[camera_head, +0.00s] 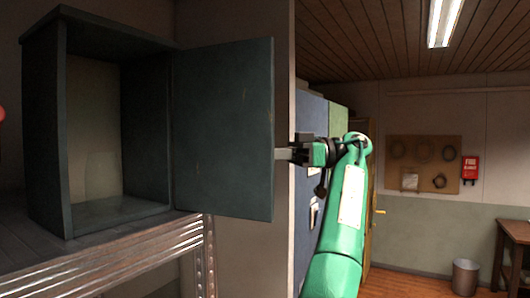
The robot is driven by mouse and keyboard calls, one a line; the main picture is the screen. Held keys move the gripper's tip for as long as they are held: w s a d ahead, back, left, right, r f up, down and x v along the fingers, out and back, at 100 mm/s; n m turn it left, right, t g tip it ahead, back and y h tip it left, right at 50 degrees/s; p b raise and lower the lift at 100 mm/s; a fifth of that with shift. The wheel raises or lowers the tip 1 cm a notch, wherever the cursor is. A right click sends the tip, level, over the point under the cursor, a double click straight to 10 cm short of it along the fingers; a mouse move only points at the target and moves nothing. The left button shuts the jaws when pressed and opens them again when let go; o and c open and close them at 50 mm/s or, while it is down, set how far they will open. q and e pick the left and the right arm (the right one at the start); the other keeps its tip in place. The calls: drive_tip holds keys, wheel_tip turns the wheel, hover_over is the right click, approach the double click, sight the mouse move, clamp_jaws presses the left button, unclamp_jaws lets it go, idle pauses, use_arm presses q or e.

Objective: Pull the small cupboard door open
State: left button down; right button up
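The small dark grey-green cupboard (47,130) stands on a shelf at the left, and its inside is empty as far as I can see. Its door (225,130) is swung wide open to the right, hinged on the cupboard's right side. My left gripper is not in view.
The cupboard rests on a shelf with a ribbed metal front (130,270). A wall edge and blue cabinet (310,115) stand behind my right gripper. Farther back are a pegboard (425,165), a bin (466,275) and a wooden table (515,232).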

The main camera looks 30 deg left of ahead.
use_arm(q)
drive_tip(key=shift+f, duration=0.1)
use_arm(e)
drive_tip(key=shift+s+a, duration=0.1)
drive_tip(key=shift+s, duration=0.1)
drive_tip(key=shift+s+a, duration=0.15)
drive_tip(key=shift+a, duration=0.05)
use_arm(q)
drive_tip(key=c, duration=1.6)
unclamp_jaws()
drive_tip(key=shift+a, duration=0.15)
use_arm(e)
drive_tip(key=shift+w, duration=0.2)
